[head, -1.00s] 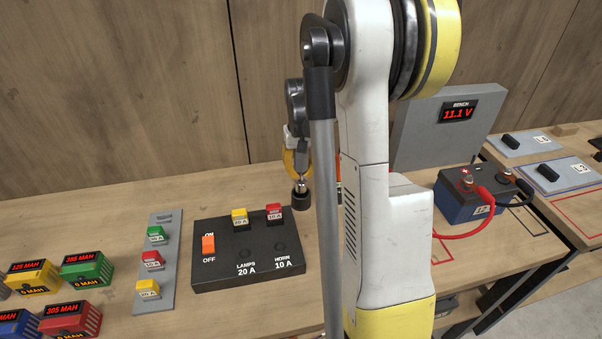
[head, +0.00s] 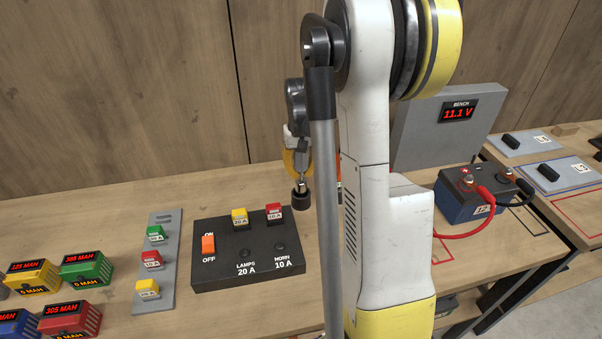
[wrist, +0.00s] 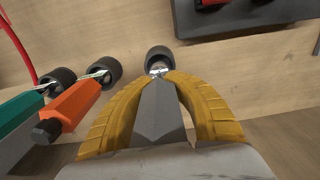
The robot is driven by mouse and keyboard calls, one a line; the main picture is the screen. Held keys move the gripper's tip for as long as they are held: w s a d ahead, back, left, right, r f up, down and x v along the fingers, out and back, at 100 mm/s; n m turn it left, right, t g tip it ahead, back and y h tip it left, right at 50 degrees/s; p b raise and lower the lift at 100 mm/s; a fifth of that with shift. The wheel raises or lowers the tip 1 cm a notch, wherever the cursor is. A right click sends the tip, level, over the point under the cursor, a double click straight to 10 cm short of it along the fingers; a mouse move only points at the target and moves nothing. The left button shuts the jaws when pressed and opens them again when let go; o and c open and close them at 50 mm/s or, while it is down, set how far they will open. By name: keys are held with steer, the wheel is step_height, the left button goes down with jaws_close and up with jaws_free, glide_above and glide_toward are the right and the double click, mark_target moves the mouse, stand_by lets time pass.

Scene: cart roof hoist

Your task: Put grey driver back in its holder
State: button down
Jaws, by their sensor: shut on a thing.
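My gripper (head: 297,168), with yellow ribbed fingers, is shut on the grey driver (head: 302,183). In the wrist view my gripper (wrist: 160,80) has its fingers on both sides of the driver's grey faceted handle (wrist: 160,114). The driver's short metal shaft ends in a black round tip, which points down in the head view, above the bench near the fuse panel. An orange driver (wrist: 70,106) and a teal driver (wrist: 20,110) with similar black tips are to the left in the wrist view. I cannot make out the holder; my arm hides part of the bench.
A black fuse panel (head: 220,270) with an orange switch (head: 208,244) lies just left of the driver. A grey fuse strip (head: 168,300) and several coloured battery packs (head: 87,267) are farther left. A battery (head: 462,208) with red and black cables stands right of my arm.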

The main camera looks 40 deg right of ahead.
mark_target(301, 156)
steer(key=shift+f+b, duration=2.25)
steer(key=shift+f, duration=0.65)
steer(key=c, duration=1.3)
jaws_free()
steer(key=shift+r, duration=0.1)
steer(key=shift+c, duration=0.2)
step_height(301, 156, up, 12)
steer(key=shift+s, duration=0.1)
